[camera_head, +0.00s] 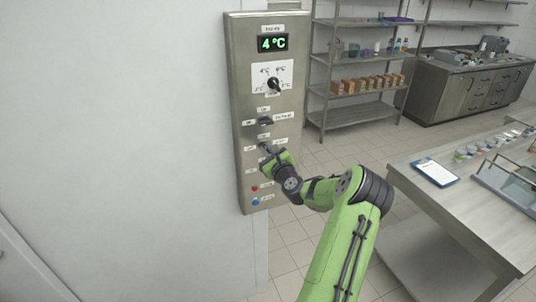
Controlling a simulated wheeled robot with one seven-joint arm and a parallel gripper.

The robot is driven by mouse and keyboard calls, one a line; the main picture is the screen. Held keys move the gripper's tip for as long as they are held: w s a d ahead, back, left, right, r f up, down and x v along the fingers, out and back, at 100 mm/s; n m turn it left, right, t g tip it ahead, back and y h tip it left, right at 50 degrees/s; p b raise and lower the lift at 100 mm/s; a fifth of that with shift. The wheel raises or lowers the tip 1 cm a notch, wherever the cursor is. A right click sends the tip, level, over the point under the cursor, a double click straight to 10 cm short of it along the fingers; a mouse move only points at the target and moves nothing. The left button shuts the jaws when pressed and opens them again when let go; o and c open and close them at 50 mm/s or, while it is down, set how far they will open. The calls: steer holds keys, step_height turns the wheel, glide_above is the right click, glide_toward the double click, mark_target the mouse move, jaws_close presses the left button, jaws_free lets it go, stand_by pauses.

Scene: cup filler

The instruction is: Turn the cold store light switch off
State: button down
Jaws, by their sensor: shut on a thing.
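The steel control panel (240,100) hangs on the white wall. It has a green 4 °C display (272,43), a dial (274,85) and a dark switch (265,121) below that. My gripper (266,149) is at the panel face, just below this dark switch. It is shut on a small switch there, which its fingers mostly hide. The small labels are too blurred to read, so I cannot tell from them which one is the light switch or which way it points.
Red (254,188) and blue (255,201) buttons sit low on the panel, below my gripper. A steel table (440,205) with a clipboard (435,172) stands at the right. A shelf rack (352,105) stands behind. Tiled floor lies open between.

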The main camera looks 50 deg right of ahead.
steer(key=shift+w+a+f+n+b, duration=0.1)
steer(key=shift+f+n+b, duration=0.05)
steer(key=shift+n+b, duration=2.75)
steer(key=shift+f+n+b, duration=0.1)
steer(key=shift+n+b, duration=2.5)
steer(key=shift+n, duration=0.6)
steer(key=c, duration=1.2)
jaws_free()
steer(key=shift+o, duration=0.2)
